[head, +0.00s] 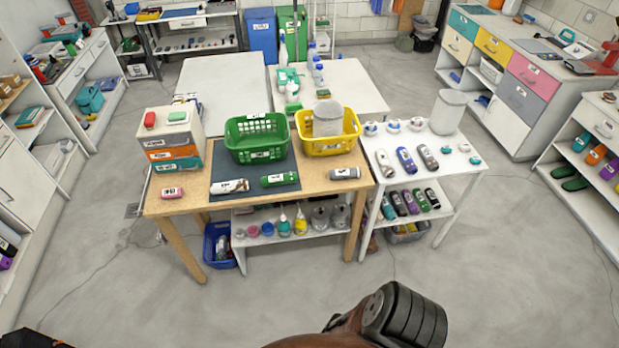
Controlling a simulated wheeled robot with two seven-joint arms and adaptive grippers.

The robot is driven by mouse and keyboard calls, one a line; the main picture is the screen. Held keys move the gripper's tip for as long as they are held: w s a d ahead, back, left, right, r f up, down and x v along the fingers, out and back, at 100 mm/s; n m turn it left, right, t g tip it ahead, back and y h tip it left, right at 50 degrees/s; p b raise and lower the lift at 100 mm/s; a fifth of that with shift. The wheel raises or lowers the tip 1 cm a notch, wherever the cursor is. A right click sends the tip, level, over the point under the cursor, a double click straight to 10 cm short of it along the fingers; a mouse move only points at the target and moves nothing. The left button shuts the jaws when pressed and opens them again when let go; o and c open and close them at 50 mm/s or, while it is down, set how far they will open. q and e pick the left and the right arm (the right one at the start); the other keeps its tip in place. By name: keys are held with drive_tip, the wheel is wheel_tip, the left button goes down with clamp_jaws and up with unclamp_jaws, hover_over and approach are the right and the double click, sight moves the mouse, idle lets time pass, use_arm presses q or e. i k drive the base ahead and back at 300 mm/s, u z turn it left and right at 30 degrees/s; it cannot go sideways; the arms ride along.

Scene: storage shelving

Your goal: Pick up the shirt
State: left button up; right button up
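No spread-out shirt can be picked out, and labels are too small to read. Several rolled, labelled bundles could be clothing, but I cannot tell which is a shirt. On the dark mat (255,183) of the wooden table lie a white and brown bundle (229,186) and a green bundle (278,180). A grey bundle (345,173) lies right of the mat. On the white table to the right lie a light grey bundle (384,162), a blue one (406,159) and a grey one (427,157). Neither gripper shows in the head view.
A green basket (257,155) and a yellow basket (328,146), with a grey container inside, stand on the wooden table (200,204). A small drawer unit (172,142) stands at its left. A blue bin (219,262) sits on the floor below. The floor in front (130,290) is clear.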

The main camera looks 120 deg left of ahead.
sight(241, 184)
drive_tip(key=u, duration=4.7)
